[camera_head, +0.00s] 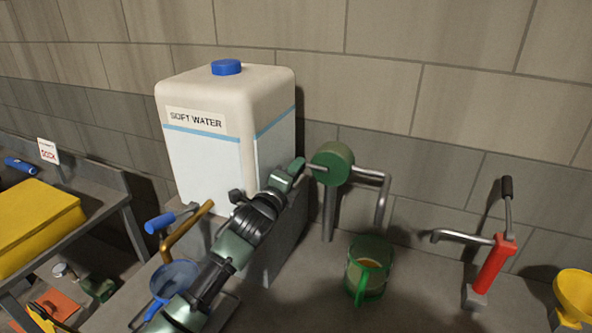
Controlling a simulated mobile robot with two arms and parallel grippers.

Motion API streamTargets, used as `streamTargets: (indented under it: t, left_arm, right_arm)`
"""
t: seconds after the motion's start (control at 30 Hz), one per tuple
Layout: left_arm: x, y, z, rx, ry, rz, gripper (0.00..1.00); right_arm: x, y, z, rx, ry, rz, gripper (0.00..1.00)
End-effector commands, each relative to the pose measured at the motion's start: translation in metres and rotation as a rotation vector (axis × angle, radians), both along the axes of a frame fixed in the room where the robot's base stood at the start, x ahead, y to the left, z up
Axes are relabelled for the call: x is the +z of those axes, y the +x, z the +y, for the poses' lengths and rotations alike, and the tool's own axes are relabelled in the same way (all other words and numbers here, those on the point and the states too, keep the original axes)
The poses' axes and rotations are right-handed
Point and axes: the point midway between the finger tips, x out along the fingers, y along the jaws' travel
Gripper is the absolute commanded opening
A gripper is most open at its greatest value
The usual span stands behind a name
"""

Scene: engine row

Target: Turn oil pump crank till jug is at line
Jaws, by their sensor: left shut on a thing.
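The oil pump (333,163) is a green round body on a grey post by the wall. Its bent grey spout (382,200) points down above a green jug (366,283). My left arm crosses in front of the water tank, and my left gripper (298,168) is at the pump's left side, shut on the crank. The gripper hides most of the crank. My right gripper is not in view.
A white SOFT WATER tank (205,160) with a blue cap stands behind my arm. A red hand pump (492,265) and a yellow funnel (575,295) stand to the right. A yellow box (38,225) sits far left.

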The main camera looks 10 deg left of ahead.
Motion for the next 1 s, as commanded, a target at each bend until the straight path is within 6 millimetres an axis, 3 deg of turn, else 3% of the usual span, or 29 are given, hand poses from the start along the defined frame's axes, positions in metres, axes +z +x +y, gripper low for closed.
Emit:
streamTargets:
  t: [0.6,1.0]
  left_arm:
    - [-0.034,-0.001,-0.004,0.001,-0.403,0.082,0.00]
    - [-0.045,-0.002,-0.010,0.001,-0.599,0.118,0.00]
  right_arm:
    - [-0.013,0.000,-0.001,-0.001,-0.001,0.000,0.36]
    - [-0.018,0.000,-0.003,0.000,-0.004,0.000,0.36]
